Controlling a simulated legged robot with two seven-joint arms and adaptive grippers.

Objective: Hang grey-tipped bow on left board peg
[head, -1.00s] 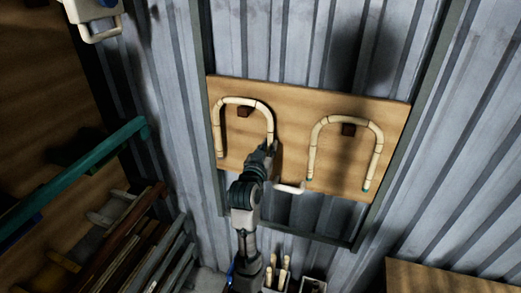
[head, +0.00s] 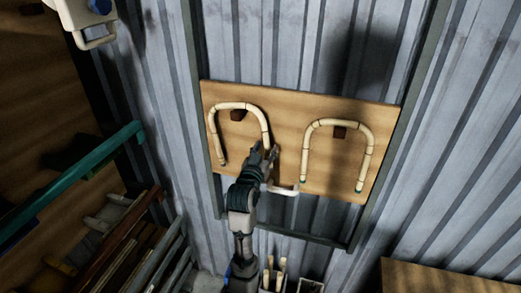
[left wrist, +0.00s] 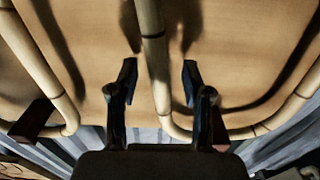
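A wooden board (head: 290,145) on the wall has a dark left peg (head: 237,114) and a dark right peg (head: 339,132). A pale rattan bow (head: 238,105) is around the left peg, crown up, legs down, slightly tilted. Its tip colour is hard to make out. My left gripper (head: 265,154) is at its right leg. In the left wrist view, my open fingers (left wrist: 155,85) stand either side of this leg (left wrist: 152,60), with gaps showing. A second bow (head: 338,123) with green tips hangs on the right peg. My right gripper is out of view.
A white bent piece (head: 284,190) shows below the board by my gripper. A holder with pale sticks (head: 273,274) stands below. A teal bar (head: 75,175) and stacked strips (head: 120,245) are at left. A wooden surface (head: 440,276) is at lower right.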

